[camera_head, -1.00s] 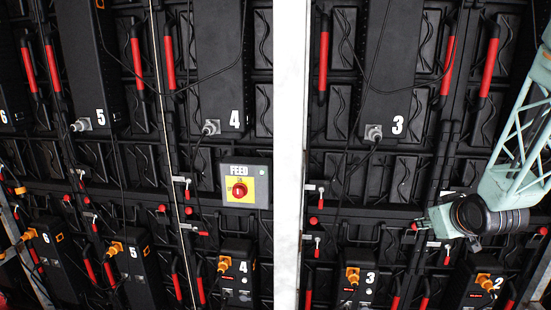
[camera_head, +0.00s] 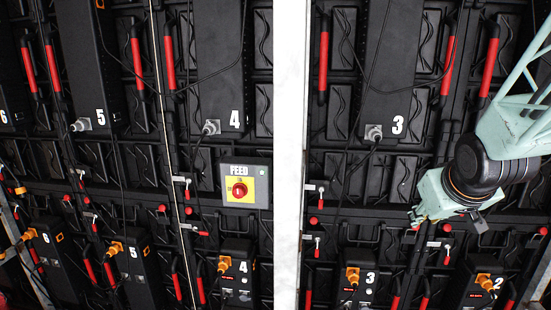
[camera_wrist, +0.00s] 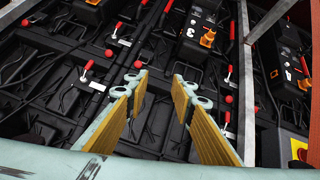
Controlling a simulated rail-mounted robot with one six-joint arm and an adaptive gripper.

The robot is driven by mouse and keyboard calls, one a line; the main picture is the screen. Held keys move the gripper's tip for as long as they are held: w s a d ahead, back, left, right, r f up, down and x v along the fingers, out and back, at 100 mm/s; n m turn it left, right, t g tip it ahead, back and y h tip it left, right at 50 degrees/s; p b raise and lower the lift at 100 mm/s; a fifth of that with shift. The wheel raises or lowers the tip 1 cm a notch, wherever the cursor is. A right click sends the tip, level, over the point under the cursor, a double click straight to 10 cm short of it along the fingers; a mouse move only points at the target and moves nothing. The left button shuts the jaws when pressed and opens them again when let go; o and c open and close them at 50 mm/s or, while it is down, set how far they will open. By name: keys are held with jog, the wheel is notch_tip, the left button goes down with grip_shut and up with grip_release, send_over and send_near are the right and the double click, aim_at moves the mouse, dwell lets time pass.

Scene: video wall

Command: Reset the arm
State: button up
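My arm reaches in from the right edge of the head view, its pale green lattice link bending at a dark joint. The wrist housing hangs in front of the lower part of panel 2's column, and the fingers are mostly hidden there. In the wrist view, my gripper (camera_wrist: 158,88) shows two fingers with yellow-orange pads, standing apart with nothing between them. Beyond the gap are the black back panels of the wall.
A white post (camera_head: 290,150) stands left of my arm. A FEED box (camera_head: 246,186) with a red knob hangs on the wall. Black units with orange plugs (camera_head: 352,276) line the bottom. Small red-knobbed levers (camera_wrist: 228,98) and a grey metal bar (camera_wrist: 245,90) lie near the fingers.

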jog(key=s+a+r+g, duration=0.1)
jog(key=s+a, duration=0.5)
jog(key=s, duration=0.6)
jog(key=s+a+r+g+y, duration=0.1)
jog(key=s+a+r, duration=0.2)
jog(key=s+a, duration=0.3)
jog(key=s+a+r+g+y, duration=0.1)
jog(key=s+a, duration=0.4)
jog(key=s, duration=1.2)
jog(key=shift+s+a+r+g, duration=0.35)
jog(key=shift+r+g, duration=0.25)
jog(key=shift+r, duration=0.35)
jog(key=shift+w, duration=0.1)
